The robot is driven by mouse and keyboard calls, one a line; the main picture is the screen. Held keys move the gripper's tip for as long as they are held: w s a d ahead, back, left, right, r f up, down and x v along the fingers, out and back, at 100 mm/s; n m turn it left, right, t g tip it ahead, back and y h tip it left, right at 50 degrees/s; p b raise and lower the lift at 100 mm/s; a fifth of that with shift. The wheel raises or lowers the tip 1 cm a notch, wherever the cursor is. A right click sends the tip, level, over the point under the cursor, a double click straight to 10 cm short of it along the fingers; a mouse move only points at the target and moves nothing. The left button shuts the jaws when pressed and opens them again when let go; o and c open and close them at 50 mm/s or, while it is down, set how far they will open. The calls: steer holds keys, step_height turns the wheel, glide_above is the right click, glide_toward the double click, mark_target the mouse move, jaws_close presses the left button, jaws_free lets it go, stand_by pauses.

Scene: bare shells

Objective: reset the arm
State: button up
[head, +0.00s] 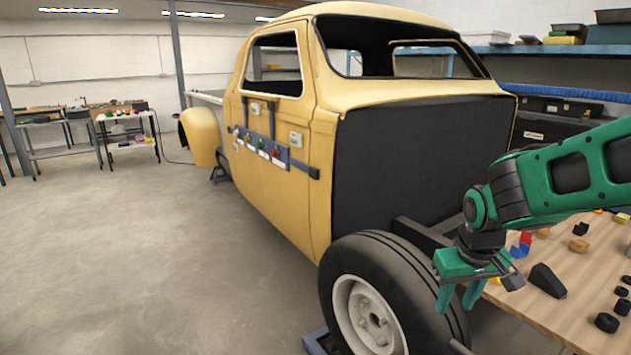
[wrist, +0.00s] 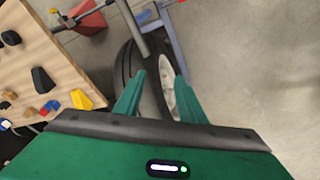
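My green gripper (head: 458,296) hangs from my arm at the lower right of the head view, pointing down between the truck's front wheel and the wooden table. In the wrist view its two fingers (wrist: 155,95) stand apart with nothing between them but the tire behind, so it is open and empty. My arm reaches in from the right edge of the head view, bent down at the wrist.
The wooden table (head: 565,305) holds a black wedge (head: 546,280), black cylinders (head: 607,322) and colored blocks. The truck's front wheel (head: 385,300) is close left of my gripper. The yellow truck cab (head: 275,185) stands behind. Open concrete floor (head: 130,260) lies left.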

steer(key=s+r+t, duration=0.2)
steer(key=s+r, duration=0.3)
steer(key=s, duration=0.1)
steer(key=s+d+f+m+g, duration=0.1)
steer(key=s+d+m+g, duration=0.1)
steer(key=s+d, duration=0.3)
steer(key=s+d+f+m+g+y, duration=0.1)
steer(key=s+d+m, duration=0.4)
steer(key=s, duration=0.7)
steer(key=shift+d+f+g, duration=0.25)
steer(key=shift+d+g, duration=0.55)
steer(key=shift+g, duration=0.1)
steer(key=shift+w, duration=0.15)
steer(key=shift+w+f, duration=0.25)
steer(key=shift+w, duration=0.25)
